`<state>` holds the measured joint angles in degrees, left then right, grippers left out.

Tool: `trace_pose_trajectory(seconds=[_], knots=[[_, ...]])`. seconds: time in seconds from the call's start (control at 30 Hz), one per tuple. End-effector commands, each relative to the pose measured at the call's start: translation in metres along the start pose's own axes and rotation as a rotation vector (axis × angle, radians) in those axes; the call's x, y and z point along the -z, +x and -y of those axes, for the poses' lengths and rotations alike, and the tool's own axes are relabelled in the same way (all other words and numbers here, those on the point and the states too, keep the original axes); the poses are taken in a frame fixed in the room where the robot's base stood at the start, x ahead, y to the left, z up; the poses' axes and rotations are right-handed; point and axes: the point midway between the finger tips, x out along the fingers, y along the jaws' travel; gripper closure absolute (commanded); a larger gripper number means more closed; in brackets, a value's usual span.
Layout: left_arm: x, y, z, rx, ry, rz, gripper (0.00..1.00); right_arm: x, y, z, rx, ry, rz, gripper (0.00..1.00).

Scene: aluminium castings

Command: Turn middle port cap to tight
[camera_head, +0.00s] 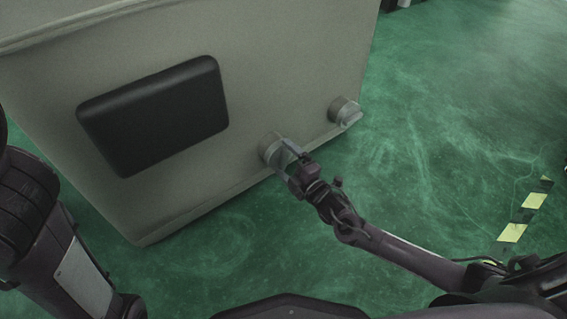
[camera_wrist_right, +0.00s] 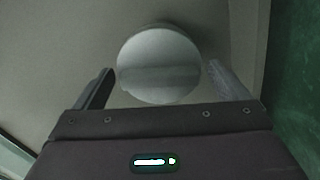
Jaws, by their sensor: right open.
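A grey round port cap (camera_head: 269,148) sticks out of the side of a beige-grey casting, beside a black panel. My right gripper (camera_head: 290,152) is at this cap. In the right wrist view the cap's round face (camera_wrist_right: 159,66) lies between the two open fingers of my right gripper (camera_wrist_right: 160,85), with a visible gap on either side. A second round cap (camera_head: 344,111) with a lighter lever-like piece is on the same face further right. My left arm shows at the left edge, but its gripper is out of view.
The casting (camera_head: 290,60) fills the upper left. A black rectangular panel (camera_head: 155,115) stands out from its face. The green floor (camera_head: 450,140) is open on the right, with a yellow and black stripe (camera_head: 525,210).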

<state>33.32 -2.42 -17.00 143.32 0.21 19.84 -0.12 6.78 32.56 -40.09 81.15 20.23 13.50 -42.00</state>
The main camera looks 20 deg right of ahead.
Motion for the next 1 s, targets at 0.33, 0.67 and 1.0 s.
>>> trace_pose_trajectory(seconds=[0.33,0.67,1.0], knots=[[0.0018,-0.0071,-0.001,0.0,0.0,0.001,0.64,0.0007,0.0128,-0.0003,0.001,0.001,0.0,0.05],[0.0018,-0.0071,-0.001,0.0,0.0,0.001,0.64,0.0005,0.0125,-0.0001,0.001,0.001,0.0,0.38],[0.0,-0.0006,-0.0001,0.0,0.0,0.001,0.64,0.0011,0.0122,-0.0013,0.001,0.057,0.0,0.38]])
